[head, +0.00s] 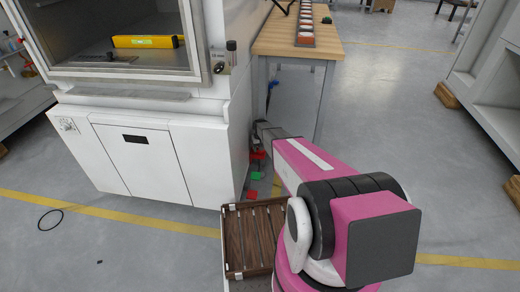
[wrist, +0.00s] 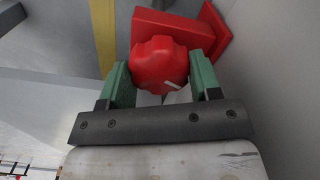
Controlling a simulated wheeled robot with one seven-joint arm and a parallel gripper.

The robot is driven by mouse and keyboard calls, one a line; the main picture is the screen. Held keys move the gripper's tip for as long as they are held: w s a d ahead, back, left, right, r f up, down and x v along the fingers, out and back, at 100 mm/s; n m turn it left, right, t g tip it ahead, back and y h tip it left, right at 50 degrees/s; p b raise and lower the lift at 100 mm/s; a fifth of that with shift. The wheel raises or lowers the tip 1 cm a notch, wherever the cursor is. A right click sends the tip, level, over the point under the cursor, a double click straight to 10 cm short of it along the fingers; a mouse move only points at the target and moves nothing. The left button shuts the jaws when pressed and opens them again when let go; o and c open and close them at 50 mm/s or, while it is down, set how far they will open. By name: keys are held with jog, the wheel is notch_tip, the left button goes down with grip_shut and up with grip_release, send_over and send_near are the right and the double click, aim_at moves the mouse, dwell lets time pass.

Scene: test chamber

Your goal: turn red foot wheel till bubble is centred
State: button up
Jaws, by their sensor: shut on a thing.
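The red foot wheel (wrist: 160,65) is a lobed knob with a pale mark on it, in the upper middle of the wrist view. My gripper (wrist: 160,78) has its two green fingers on either side of the wheel, shut on it. In the head view the wheel's red (head: 257,155) shows small and partly hidden beside my arm, at the cabinet's lower right corner. The yellow spirit level (head: 146,41) lies inside the white cabinet's chamber, with a green-yellow vial in its middle. The bubble is too small to make out.
The white cabinet (head: 138,160) stands at the left. A wooden-topped table (head: 280,45) is behind my arm. A brown slatted tray (head: 233,240) is at the bottom middle. Open grey floor (head: 410,120) lies at the right. A black ring (head: 50,220) lies on the floor at the left.

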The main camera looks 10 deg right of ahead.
jog(key=shift+m, duration=2.2)
jog(key=o, duration=0.9)
jog(key=shift+r, duration=0.15)
notch_tip(320, 180, up, 10)
jog(key=shift+r, duration=0.25)
jog(key=shift+s, duration=0.1)
jog(key=s+r+n, duration=0.1)
jog(key=s+r, duration=0.6)
jog(key=s, duration=0.5)
jog(key=s+r+n, duration=0.1)
jog(key=s+r, duration=0.6)
jog(key=s, duration=0.5)
jog(key=s+r+n, duration=0.1)
jog(key=s+r, duration=0.5)
jog(key=s, duration=0.7)
jog(key=shift+s+r, duration=0.1)
jog(key=shift+r, duration=0.3)
